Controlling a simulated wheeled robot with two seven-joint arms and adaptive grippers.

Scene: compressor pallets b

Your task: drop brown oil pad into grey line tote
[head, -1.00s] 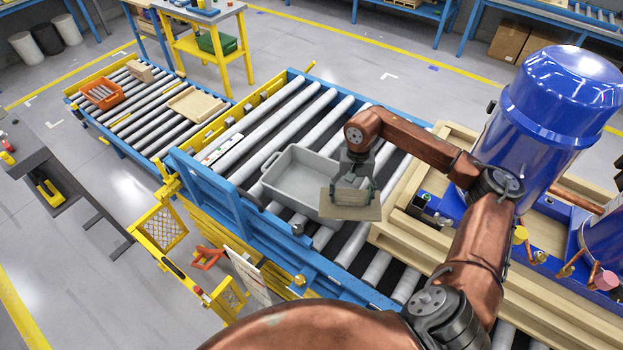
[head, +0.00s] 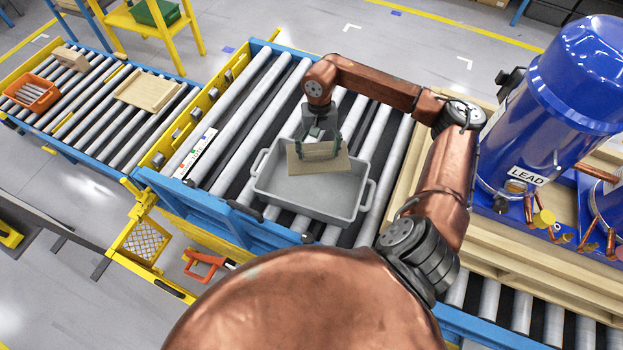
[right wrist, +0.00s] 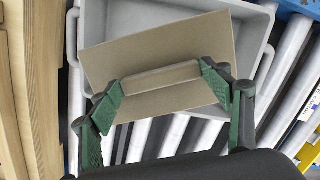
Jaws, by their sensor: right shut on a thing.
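The brown oil pad (head: 312,164) is a flat tan sheet with a raised strip that my right gripper (head: 318,151) is shut on. In the head view the pad is over the grey line tote (head: 312,205), toward its far side. In the right wrist view the pad (right wrist: 160,55) hangs between the green fingers of the right gripper (right wrist: 165,95), and the tote (right wrist: 120,18) shows behind it. The pad appears to be above the tote floor; its exact height is hard to tell. The tote looks otherwise empty. My left gripper is not in view.
The tote stands on a roller conveyor (head: 231,112) with blue rails. To the right, blue tanks (head: 552,105) stand on a wooden pallet (head: 490,249). Another conveyor at left holds an orange bin (head: 32,92) and a wooden tray (head: 149,92).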

